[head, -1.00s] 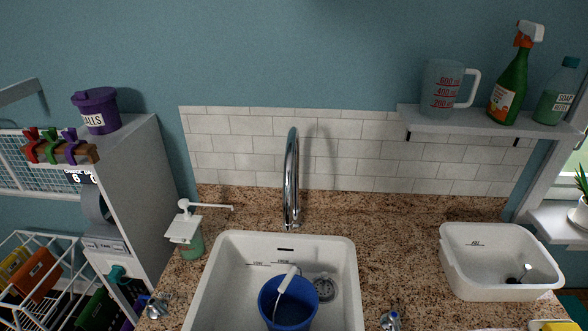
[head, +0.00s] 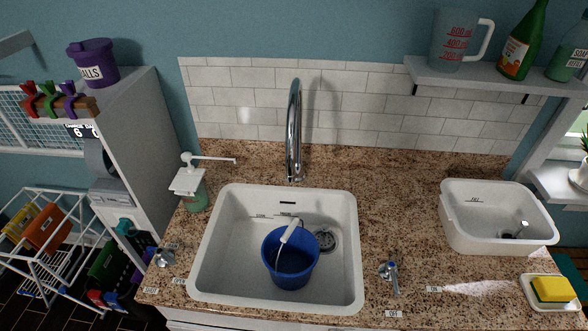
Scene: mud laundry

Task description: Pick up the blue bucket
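The blue bucket (head: 290,270) stands upright in the white sink (head: 215,283), near the middle of its basin and just left of the drain (head: 325,240). Its handle, with a white grip (head: 288,232), rises over the bucket's back part. The inside of the bucket looks dark blue; I cannot tell whether it holds anything. Neither of my grippers shows in the head view.
A chrome faucet (head: 294,130) rises behind the sink. A soap dispenser (head: 190,185) stands at its back left. Taps (head: 165,257) and (head: 391,275) flank the sink. A white tub (head: 495,240) and a dish with a yellow sponge (head: 552,289) are at right.

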